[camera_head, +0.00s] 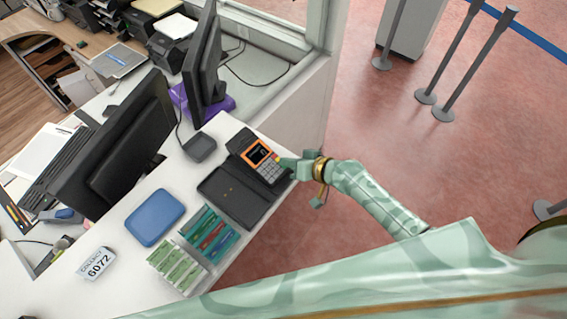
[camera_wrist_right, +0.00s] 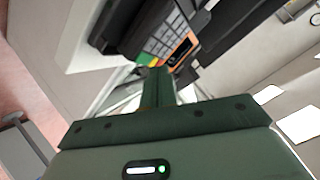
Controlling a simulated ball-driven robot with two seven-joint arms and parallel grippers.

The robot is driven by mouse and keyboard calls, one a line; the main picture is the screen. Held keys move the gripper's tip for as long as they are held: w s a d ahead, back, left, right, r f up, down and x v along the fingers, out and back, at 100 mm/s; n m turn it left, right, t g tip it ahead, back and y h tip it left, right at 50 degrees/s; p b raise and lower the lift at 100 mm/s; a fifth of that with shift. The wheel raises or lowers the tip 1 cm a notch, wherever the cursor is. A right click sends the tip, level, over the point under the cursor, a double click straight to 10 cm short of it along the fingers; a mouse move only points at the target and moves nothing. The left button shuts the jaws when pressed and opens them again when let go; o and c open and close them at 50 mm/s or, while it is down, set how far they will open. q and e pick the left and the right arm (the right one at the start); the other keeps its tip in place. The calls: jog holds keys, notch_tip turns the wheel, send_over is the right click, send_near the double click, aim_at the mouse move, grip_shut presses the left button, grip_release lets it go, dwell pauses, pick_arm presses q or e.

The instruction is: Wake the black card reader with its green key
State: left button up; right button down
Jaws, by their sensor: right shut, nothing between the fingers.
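The card reader (camera_head: 268,172) stands at the counter's right edge in the head view. It has a dark body, an orange frame around its screen and a grey keypad. In the wrist view the reader (camera_wrist_right: 168,38) is close up, and a green key (camera_wrist_right: 145,58) shows at the keypad's lower edge, beside the fingertips. My right gripper (camera_head: 282,162) is shut and empty, its tips at the right side of the keypad. In the wrist view its shut fingers (camera_wrist_right: 158,75) point at the keypad's lower edge. I cannot tell whether they touch the key. My left gripper is not in view.
A black open folder-like tray (camera_head: 235,195) lies in front of the reader. A blue tray (camera_head: 155,217), a rack of coloured slips (camera_head: 208,235), a small black box (camera_head: 200,147) and monitors (camera_head: 118,150) crowd the counter.

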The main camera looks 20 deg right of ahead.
jog(key=shift+f, duration=0.1)
jog(key=shift+w+f+b, duration=0.1)
jog(key=shift+f+b, duration=0.25)
jog(key=shift+b, duration=0.1)
jog(key=shift+w+f, duration=0.1)
jog(key=shift+f, duration=0.15)
dwell(0.6)
jog(key=shift+s+r+p, duration=0.25)
jog(key=shift+r+p, duration=0.2)
jog(key=shift+r, duration=0.3)
jog(key=r+p, duration=0.2)
jog(key=s+r+p, duration=0.1)
jog(key=r+p, duration=0.1)
jog(key=shift+s+d+r+p, duration=0.15)
jog(key=shift+d+r+p, duration=0.05)
jog(key=shift+r+p, duration=0.2)
